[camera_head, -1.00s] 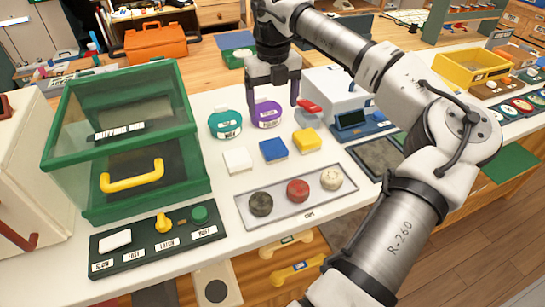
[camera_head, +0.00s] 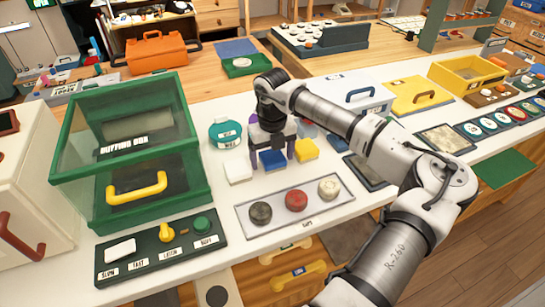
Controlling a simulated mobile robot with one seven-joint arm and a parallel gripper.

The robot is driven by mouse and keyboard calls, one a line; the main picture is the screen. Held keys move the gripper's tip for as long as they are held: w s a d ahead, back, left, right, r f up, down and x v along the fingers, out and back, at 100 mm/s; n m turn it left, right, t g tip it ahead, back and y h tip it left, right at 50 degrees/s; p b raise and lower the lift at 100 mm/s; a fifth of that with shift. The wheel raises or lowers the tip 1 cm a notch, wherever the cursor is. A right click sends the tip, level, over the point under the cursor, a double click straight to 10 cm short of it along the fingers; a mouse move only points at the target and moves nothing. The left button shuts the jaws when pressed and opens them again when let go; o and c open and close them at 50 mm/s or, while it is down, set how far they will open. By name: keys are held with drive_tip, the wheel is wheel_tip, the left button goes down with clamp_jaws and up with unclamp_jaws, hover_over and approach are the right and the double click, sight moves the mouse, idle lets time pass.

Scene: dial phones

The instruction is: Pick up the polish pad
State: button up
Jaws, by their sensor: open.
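Three small square pads lie in a row on the white bench: a white pad (camera_head: 238,171), a blue pad (camera_head: 273,164) and a yellow pad (camera_head: 307,149). I cannot read which one is the polish pad. A tray (camera_head: 266,226) in front holds three round pieces: dark (camera_head: 261,212), red (camera_head: 296,200) and cream (camera_head: 328,188). My gripper (camera_head: 272,156) is open, pointing down over the blue pad, with one finger on each side of it in the picture.
A green buffing box (camera_head: 120,213) with a yellow handle stands at left, a control panel (camera_head: 160,250) before it. A white case (camera_head: 347,92) and yellow case (camera_head: 418,97) stand at back right.

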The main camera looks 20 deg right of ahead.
sight(273, 156)
drive_tip(key=shift+f, duration=0.15)
drive_tip(key=c, duration=1.1)
wheel_tip(273, 156, up, 20)
drive_tip(key=b, duration=0.2)
drive_tip(key=shift+b, duration=0.35)
drive_tip(key=o, duration=0.4)
drive_tip(key=shift+c, duration=1.3)
